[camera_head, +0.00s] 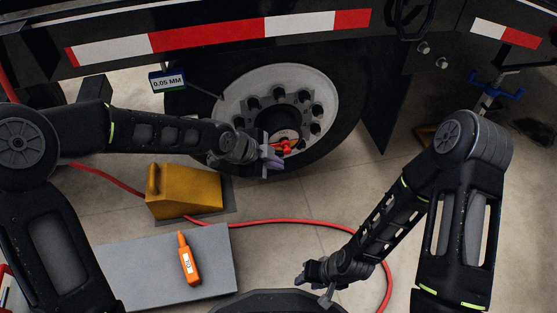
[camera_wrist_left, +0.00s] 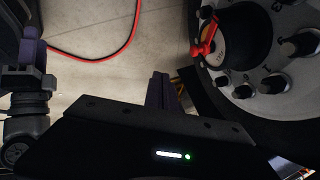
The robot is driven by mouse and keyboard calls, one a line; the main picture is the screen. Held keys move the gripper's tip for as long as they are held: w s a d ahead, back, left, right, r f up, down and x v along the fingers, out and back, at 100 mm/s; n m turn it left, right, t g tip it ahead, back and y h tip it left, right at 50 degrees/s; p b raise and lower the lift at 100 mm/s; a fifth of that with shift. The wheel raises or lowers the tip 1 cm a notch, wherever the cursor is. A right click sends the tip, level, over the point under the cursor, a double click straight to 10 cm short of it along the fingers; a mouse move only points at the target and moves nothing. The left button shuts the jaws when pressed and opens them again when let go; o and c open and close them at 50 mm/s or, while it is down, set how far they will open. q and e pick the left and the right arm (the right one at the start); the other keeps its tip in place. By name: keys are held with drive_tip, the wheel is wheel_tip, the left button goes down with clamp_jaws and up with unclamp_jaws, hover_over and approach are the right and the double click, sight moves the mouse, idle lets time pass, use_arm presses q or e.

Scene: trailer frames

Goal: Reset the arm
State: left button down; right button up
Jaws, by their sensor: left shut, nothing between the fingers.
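My left arm reaches in from the left, and its gripper (camera_head: 272,157) is in front of the truck wheel (camera_head: 331,92), near the hub. Its purple-grey fingers (camera_wrist_left: 160,95) are together and empty in the left wrist view. A red piece (camera_head: 285,147) sits at the hub beside the gripper; it also shows in the left wrist view (camera_wrist_left: 205,38), apart from the fingers. My right gripper (camera_head: 304,281) is low in the head view, away from the wheel. Its fingers are too small to tell whether they are apart. I see nothing held in it.
A yellow wheel chock (camera_head: 185,192) stands on the floor. An orange bottle-like tool (camera_head: 188,260) lies on a grey board (camera_head: 130,262). A red hose (camera_head: 300,223) curves across the floor. A "0.05 MM" display (camera_head: 168,82) is left of the wheel. The striped trailer bumper (camera_head: 205,36) runs above.

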idle(0.6)
